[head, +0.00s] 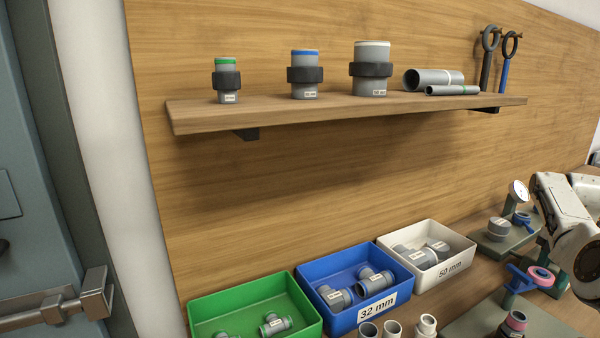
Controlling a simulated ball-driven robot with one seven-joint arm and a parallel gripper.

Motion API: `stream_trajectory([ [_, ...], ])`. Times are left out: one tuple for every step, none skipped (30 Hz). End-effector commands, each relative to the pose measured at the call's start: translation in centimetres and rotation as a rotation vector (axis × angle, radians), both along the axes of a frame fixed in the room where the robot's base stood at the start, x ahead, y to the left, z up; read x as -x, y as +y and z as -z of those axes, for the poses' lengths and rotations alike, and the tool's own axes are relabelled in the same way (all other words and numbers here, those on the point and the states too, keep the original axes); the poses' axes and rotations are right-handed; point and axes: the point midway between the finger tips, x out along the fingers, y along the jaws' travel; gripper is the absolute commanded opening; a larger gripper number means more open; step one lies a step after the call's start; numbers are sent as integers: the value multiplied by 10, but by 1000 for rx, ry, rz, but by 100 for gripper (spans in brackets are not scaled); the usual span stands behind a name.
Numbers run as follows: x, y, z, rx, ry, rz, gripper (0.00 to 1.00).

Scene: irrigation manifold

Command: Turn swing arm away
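A blue arm (518,279) stands on a post on a grey-green base plate at the lower right. A pink-and-blue ring (541,276) is at its right end. I take this to be the swing arm, but cannot be sure. A second small stand with a round white dial (519,191) and a blue part (521,219) is behind it, beside a grey cap (499,229). My white arm reaches in from the right edge, close to both stands. My gripper's fingers cannot be made out.
Green (253,299), blue (310,278) and white (467,242) bins hold grey fittings along the board. Loose fittings (393,329) stand in front. A shelf (330,108) above carries couplings and pipes. A door with a handle (60,309) is at left.

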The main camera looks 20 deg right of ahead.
Motion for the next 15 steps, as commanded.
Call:
stream_trajectory([
  [0,1,-1,-1,1,-1,40],
  [0,1,-2,-1,1,-1,40],
  [0,1,-4,-1,0,-1,40],
  [0,1,-5,-1,0,-1,40],
  [0,1,-8,-1,0,-1,40],
  [0,0,-11,-1,0,-1,40],
  [0,0,-13,-1,0,-1,40],
  [0,0,-16,-1,0,-1,40],
  [0,0,-19,-1,0,-1,40],
  [0,0,-21,-1,0,-1,40],
  [0,0,-23,-1,1,-1,40],
  [0,0,-26,-1,1,-1,40],
  [0,0,-28,-1,1,-1,40],
  [0,0,-30,0,1,-1,40],
  [0,0,-33,0,1,-1,40],
])
